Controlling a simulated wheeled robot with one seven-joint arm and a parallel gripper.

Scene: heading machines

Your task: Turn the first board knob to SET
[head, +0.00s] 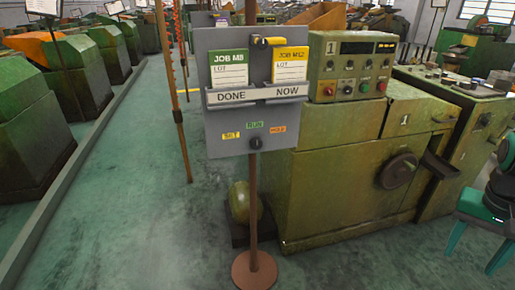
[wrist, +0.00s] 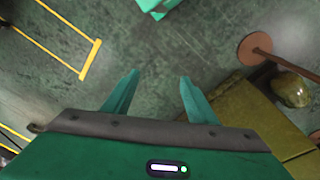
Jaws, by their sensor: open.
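The grey board (head: 222,150) stands on a brown post in the middle of the head view. Its small dark first knob (head: 255,143) sits low on the board, below three labels: yellow SET (head: 231,135) at left, green RUN (head: 255,125) above, and orange at right. The knob's pointing direction is too small to tell. My gripper (head: 468,262) is at the right edge of the head view, well right of the board and apart from it. In the wrist view my gripper (wrist: 160,75) is open and empty, its two teal fingers pointing over bare floor.
The post's round brown base (head: 255,270) also shows in the wrist view (wrist: 255,50). A green machine (head: 330,190) stands close behind and right of the board. The board carries a green JOB card (head: 229,70) and a yellow one (head: 290,65). Floor left of the post is clear.

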